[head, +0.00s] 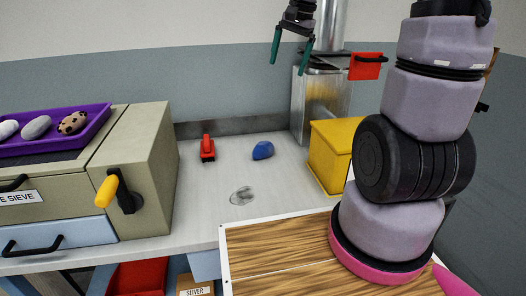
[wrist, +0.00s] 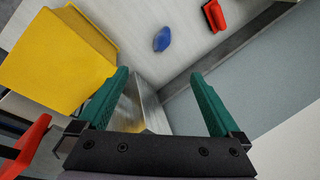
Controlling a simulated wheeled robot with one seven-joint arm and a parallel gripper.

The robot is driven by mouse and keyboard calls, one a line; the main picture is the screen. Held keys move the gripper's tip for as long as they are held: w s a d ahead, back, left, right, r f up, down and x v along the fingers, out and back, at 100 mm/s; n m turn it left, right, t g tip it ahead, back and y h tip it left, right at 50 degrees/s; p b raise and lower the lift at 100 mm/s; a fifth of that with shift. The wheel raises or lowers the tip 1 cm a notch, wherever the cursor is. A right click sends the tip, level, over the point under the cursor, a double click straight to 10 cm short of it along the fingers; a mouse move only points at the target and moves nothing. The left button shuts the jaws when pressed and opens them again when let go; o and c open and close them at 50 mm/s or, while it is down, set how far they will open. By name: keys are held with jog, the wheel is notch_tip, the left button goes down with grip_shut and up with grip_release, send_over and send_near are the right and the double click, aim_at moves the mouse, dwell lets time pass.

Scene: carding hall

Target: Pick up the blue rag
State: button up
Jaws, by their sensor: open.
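The blue rag (head: 263,150) lies crumpled in a small lump on the pale worktop, between a red tool and a yellow box. It also shows in the wrist view (wrist: 162,39), beyond my fingertips and between their lines. My gripper (head: 290,52) is above the back of the worktop, higher than the rag and apart from it. In the wrist view my gripper (wrist: 162,82) has its two green fingers wide apart with nothing between them. The whole upper side of the rag is uncovered.
The red-handled tool (head: 207,148) lies left of the rag. The yellow box (head: 330,155) and a metal duct (head: 318,95) with a red flag (head: 366,66) stand right. A beige sieve machine (head: 140,165) carries a purple tray (head: 88,131). A grey smudge (head: 242,196) is in front.

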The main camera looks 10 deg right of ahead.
jog(key=w+f+m+g+y, duration=0.1)
jog(key=w+f+m+g, duration=0.1)
jog(key=w+f, duration=0.45)
jog(key=w+f+m+g, duration=0.1)
jog(key=w+f, duration=0.3)
jog(key=f, duration=0.5)
jog(key=m+g+y, duration=0.1)
jog(key=m, duration=0.1)
send_near(265, 141)
jog(key=shift+x, duration=0.75)
jog(key=x, duration=0.5)
jog(key=shift+s+a+f, duration=0.15)
jog(key=shift+f, duration=0.1)
jog(key=x, duration=0.5)
jog(key=shift+f, duration=0.3)
jog(key=c, duration=1.4)
notch_tip(265, 141, up, 10)
jog(key=shift+c, duration=0.2)
